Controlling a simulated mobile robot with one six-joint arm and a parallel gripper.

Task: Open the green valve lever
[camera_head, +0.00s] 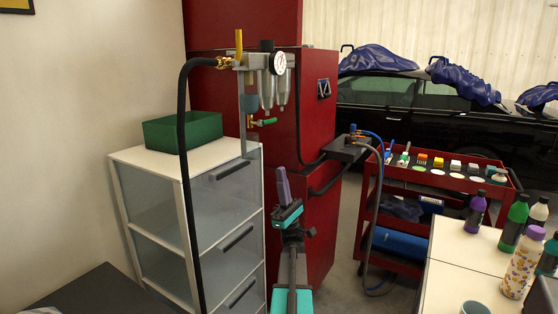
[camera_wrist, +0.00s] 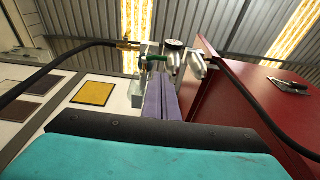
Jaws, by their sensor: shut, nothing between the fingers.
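The green valve lever (camera_head: 267,122) sticks out to the right, nearly level, from a small brass valve (camera_head: 251,123) low on the air filter unit. It also shows in the wrist view as a green handle (camera_wrist: 152,57) just beyond the fingertips. My gripper (camera_head: 281,170) is below the lever and a little to its right in the head view, apart from it, with its purple fingers pointing up. In the wrist view my gripper (camera_wrist: 160,76) has its fingers together with nothing between them. The exact gap in depth to the lever is hard to tell.
A yellow lever (camera_head: 239,44) stands upright on the unit's inlet, beside a pressure gauge (camera_head: 279,62). A black hose (camera_head: 184,150) hangs at the left. A drawer cabinet (camera_head: 190,200) with a green bin (camera_head: 183,131) and a red cabinet (camera_head: 315,130) stand close by.

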